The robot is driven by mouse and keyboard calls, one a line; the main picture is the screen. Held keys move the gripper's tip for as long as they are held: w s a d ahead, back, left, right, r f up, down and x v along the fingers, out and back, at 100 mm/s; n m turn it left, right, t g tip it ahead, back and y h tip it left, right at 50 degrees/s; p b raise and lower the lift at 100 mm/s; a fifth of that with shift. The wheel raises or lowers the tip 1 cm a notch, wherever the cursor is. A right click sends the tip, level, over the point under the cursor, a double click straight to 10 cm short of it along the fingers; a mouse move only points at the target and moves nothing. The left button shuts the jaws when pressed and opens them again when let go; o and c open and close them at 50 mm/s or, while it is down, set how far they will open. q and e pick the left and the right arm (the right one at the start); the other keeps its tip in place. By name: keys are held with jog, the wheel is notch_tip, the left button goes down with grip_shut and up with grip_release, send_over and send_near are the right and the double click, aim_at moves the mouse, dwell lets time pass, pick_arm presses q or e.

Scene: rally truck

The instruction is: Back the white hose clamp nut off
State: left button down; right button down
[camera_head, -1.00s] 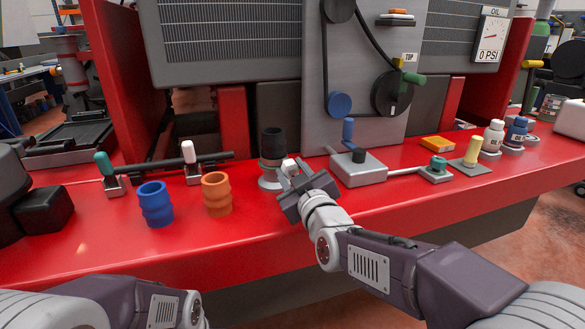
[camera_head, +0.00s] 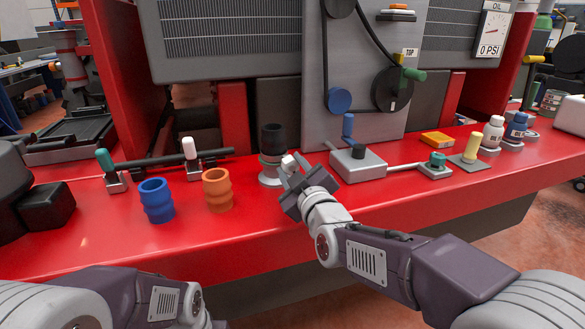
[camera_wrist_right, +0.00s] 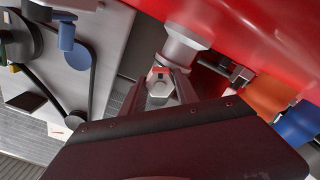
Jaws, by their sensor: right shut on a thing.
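The white hose clamp nut (camera_head: 288,163) sits at the front of the grey clamp and fitting under the upright black hose (camera_head: 272,139). My right gripper (camera_head: 295,171) reaches in from the right and is shut on the white nut. In the right wrist view the nut (camera_wrist_right: 159,87) shows between the fingertips, in front of the pale metal fitting (camera_wrist_right: 183,45). The fingers hide the nut's sides. My left arm shows at the lower left in the head view, but its gripper is outside the picture.
An orange coupler (camera_head: 217,190) and a blue coupler (camera_head: 157,200) stand left of the hose on the red ledge (camera_head: 110,240). A grey box with a blue lever (camera_head: 358,163) is close to the right of the gripper. White-handled (camera_head: 190,150) and green-handled levers stand farther left.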

jog(key=c, duration=0.9)
grip_release()
jog(key=shift+w+r, duration=0.1)
jog(key=shift+r, duration=0.15)
jog(key=shift+w+f, duration=0.1)
jog(key=shift+f, duration=0.05)
jog(key=p+v, duration=0.1)
jog(key=v, duration=0.8)
jog(key=shift+p, duration=0.35)
